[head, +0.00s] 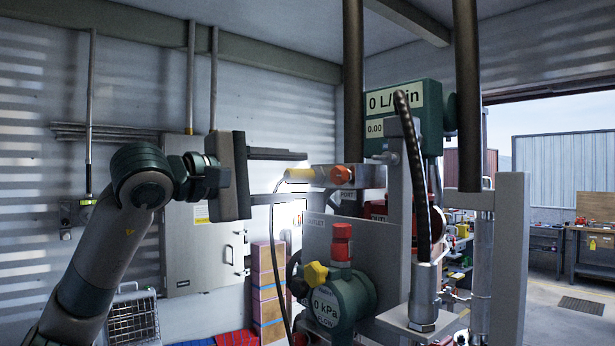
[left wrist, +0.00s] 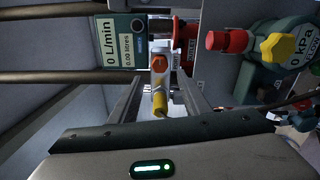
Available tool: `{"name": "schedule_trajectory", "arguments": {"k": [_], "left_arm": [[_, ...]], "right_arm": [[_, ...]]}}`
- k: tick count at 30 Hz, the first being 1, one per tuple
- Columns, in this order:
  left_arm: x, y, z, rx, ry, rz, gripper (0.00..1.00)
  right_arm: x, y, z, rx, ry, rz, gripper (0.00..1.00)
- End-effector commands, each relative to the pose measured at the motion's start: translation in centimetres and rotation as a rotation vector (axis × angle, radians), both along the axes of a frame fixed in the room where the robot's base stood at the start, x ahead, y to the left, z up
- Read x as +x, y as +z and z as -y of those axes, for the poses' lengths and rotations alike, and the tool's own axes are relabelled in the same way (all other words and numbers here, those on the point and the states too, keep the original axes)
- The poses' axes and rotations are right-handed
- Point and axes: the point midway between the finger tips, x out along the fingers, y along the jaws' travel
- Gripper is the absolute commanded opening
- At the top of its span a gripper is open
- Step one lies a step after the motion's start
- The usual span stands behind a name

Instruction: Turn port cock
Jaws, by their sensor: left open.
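The port fitting (head: 362,175) is a small grey metal block beside a "PORT" label (head: 348,196). It carries an orange knob (head: 340,175) and a yellow end piece (head: 300,175) pointing left. My left gripper (head: 307,176) is open, with one finger above and one below the yellow piece in the head view. The left wrist view shows the yellow piece (left wrist: 161,103) and orange knob (left wrist: 159,63) lying between the two fingers (left wrist: 158,82), with gaps on both sides. I cannot tell any contact. My right gripper is not in view.
A thin dark cable (head: 278,215) hangs below the yellow piece. A green flow meter (head: 402,103), a black hose (head: 415,165) and a pressure gauge (head: 340,300) with red and yellow knobs crowd the right and lower side. A grey wall cabinet (head: 200,245) stands behind my left arm.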

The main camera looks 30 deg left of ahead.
Motion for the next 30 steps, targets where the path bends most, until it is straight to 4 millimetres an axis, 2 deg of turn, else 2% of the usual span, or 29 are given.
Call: {"name": "schedule_trajectory", "arguments": {"k": [8, 28, 30], "left_arm": [[1.3, 0.1, 0.5, 0.000, -0.002, -0.002, 0.43], [7.4, 0.2, 2.6, 0.000, -0.001, -0.003, 0.43], [7.4, 0.0, 2.6, 0.000, 0.000, 0.000, 0.43]], "right_arm": [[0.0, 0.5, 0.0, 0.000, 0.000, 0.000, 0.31], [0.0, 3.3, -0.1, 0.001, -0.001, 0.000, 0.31], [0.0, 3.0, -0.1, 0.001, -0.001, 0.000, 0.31]]}}
